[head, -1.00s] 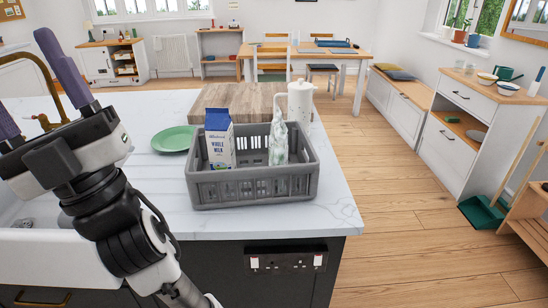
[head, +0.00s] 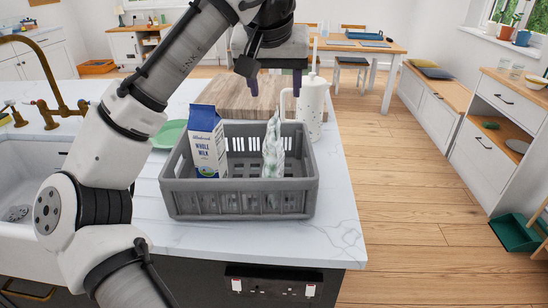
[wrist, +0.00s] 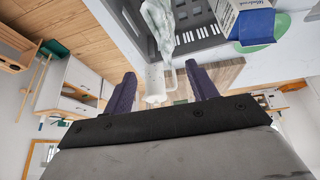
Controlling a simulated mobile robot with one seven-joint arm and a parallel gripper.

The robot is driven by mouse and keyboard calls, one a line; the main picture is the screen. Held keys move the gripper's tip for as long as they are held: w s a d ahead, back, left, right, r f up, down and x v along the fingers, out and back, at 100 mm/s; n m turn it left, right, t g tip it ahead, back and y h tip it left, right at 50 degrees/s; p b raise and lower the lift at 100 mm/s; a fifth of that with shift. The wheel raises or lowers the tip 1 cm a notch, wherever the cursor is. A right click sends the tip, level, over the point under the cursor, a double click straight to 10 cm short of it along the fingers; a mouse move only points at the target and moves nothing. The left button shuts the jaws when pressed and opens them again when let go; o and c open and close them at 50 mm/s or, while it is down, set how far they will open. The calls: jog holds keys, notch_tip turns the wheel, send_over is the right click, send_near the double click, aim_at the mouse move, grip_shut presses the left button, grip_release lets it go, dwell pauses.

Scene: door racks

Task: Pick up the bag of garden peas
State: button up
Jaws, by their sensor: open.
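A clear, pale green-white bag (head: 273,155) stands upright in the right part of a grey crate (head: 240,205) on the counter. I take it for the bag of peas, though no label is readable. Its lower part is partly hidden by the crate wall. It also shows at the top of the wrist view (wrist: 160,22). My gripper (head: 275,84) is open and empty, fingers pointing down, above the bag and apart from it. In the wrist view, the space between my fingertips (wrist: 161,73) holds nothing gripped.
A blue and white milk carton (head: 208,142) stands in the crate left of the bag. A white jug (head: 312,108) stands close behind the crate's right side. A wooden board (head: 228,98) and a green plate (head: 168,134) lie behind. The counter's right edge is near.

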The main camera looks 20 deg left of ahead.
aim_at(274, 124)
jog(key=shift+g, duration=0.4)
jog(key=x, duration=0.8)
jog(key=shift+s+a+f, duration=0.25)
jog(key=shift+a+f, duration=0.1)
jog(key=shift+f, duration=0.1)
jog(key=shift+p+x, duration=1)
jog(key=shift+x, duration=1.65)
jog(key=shift+r, duration=0.1)
grip_shut()
jog(key=shift+w, duration=0.1)
